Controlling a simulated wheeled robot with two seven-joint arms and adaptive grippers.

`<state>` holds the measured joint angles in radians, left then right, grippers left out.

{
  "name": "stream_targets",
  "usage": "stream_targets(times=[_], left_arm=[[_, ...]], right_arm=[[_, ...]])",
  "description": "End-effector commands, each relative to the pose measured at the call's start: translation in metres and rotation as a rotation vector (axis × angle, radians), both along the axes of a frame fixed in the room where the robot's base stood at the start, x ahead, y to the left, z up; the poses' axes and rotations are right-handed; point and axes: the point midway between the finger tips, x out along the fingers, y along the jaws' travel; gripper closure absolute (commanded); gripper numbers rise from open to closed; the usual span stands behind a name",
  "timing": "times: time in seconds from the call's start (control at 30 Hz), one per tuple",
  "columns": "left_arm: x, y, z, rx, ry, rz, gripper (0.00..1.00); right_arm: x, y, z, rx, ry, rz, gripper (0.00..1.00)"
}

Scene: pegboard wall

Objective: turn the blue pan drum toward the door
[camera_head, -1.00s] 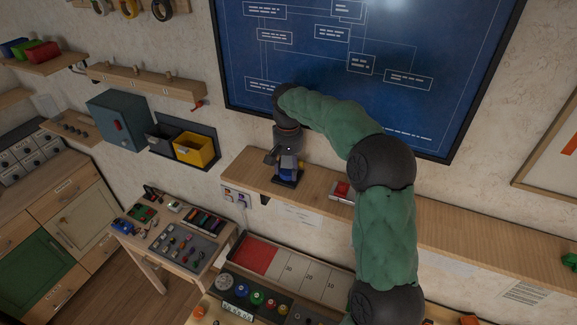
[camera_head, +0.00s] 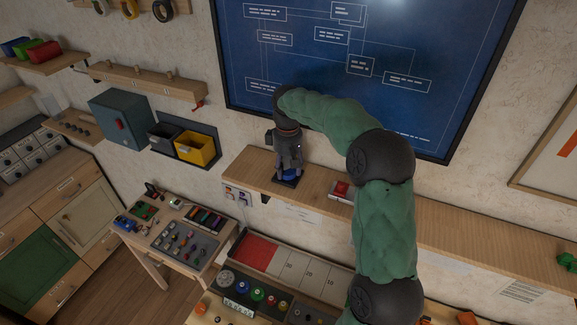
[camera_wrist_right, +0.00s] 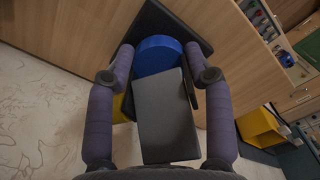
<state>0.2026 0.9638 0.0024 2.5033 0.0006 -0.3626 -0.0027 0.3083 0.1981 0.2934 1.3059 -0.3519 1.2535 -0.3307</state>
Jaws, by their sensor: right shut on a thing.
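The blue pan drum (camera_head: 290,175) sits on a dark base plate (camera_head: 284,182) on the wall shelf. In the right wrist view the drum (camera_wrist_right: 158,54) shows as a round blue piece, with a dark grey box (camera_wrist_right: 166,115) nearer the camera, covering part of it. My right gripper (camera_head: 288,168) points down over the unit. In the wrist view its fingertips (camera_wrist_right: 160,60) are on either side of the drum, shut on it. My left gripper is not in view. I cannot tell which door is meant; a green cabinet door (camera_head: 35,262) shows at lower left.
A blueprint board (camera_head: 370,60) hangs behind my arm. A teal wall box (camera_head: 120,118) and a yellow bin (camera_head: 195,148) are left. A small worktable (camera_head: 175,235) stands below.

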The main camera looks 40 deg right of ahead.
Motion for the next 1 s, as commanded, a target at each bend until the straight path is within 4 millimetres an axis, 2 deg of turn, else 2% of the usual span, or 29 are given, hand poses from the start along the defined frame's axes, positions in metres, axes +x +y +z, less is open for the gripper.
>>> stream_targets(times=[0.63, 0.67, 0.7, 0.73, 1.0], left_arm=[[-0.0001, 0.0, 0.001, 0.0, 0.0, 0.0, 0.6], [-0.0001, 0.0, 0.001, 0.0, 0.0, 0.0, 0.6], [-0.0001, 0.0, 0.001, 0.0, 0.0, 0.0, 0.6], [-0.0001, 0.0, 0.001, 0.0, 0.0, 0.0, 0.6], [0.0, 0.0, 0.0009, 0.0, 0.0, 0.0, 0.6]], right_arm=[[0.0029, 0.0009, 0.0023, 0.0, -0.011, 0.049, 0.8], [0.0029, 0.001, 0.0023, 0.0, -0.011, 0.049, 0.42], [0.0028, 0.001, 0.0022, 0.0, -0.011, 0.049, 0.31], [0.0026, 0.001, 0.0021, 0.0, -0.01, 0.049, 0.26], [0.0011, 0.0007, 0.0008, 0.0, -0.004, 0.048, 0.26]])
